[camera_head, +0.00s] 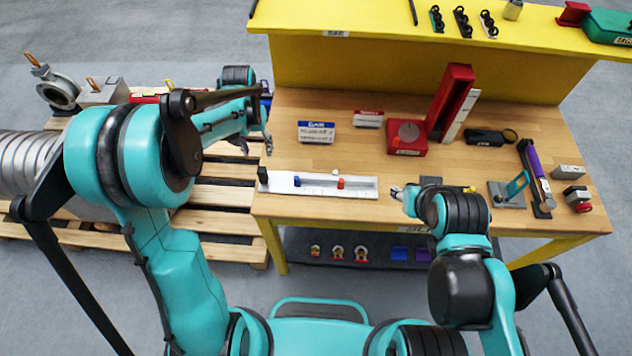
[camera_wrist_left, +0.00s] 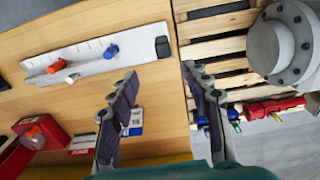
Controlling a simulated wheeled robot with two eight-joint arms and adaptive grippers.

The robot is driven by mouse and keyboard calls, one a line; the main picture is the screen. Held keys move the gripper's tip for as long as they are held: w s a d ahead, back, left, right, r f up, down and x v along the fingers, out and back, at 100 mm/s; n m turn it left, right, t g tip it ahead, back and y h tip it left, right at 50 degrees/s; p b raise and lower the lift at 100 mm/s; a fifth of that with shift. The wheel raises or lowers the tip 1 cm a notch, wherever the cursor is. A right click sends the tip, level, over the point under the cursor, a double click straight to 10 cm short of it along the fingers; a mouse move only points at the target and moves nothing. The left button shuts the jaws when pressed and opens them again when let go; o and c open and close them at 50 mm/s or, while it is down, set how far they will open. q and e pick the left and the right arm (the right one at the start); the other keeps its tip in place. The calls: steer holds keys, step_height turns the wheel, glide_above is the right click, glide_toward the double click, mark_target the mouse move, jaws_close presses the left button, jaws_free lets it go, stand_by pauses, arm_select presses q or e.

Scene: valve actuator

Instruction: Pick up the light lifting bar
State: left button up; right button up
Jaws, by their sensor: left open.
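A long light-coloured bar (camera_head: 318,189) lies flat along the front left edge of the wooden workbench; it looks like the lifting bar. It has a black end block, a blue piece and a red-orange piece, and it also shows in the left wrist view (camera_wrist_left: 85,67). My left gripper (camera_head: 257,143) is open and empty above the bench's left edge, behind the bar's black end. In the left wrist view its fingers (camera_wrist_left: 160,76) are spread, with the bar beyond and to the left. My right gripper (camera_head: 400,191) is near the bar's right end; its jaws are too small to read.
A red stand (camera_head: 450,100), a blue-and-white box (camera_head: 316,131) and a black tool (camera_head: 490,137) sit farther back on the bench. A purple-handled tool (camera_head: 535,170) lies at right. A wooden pallet (camera_head: 215,192) with metal parts stands left of the bench.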

mark_target(261, 168)
arm_select(q)
steer(key=f, duration=0.7)
steer(key=shift+w+a+f, duration=0.1)
steer(key=shift+w, duration=0.1)
steer(key=f, duration=0.5)
steer(key=shift+a+f, duration=0.2)
steer(key=shift+f, duration=0.1)
jaws_close()
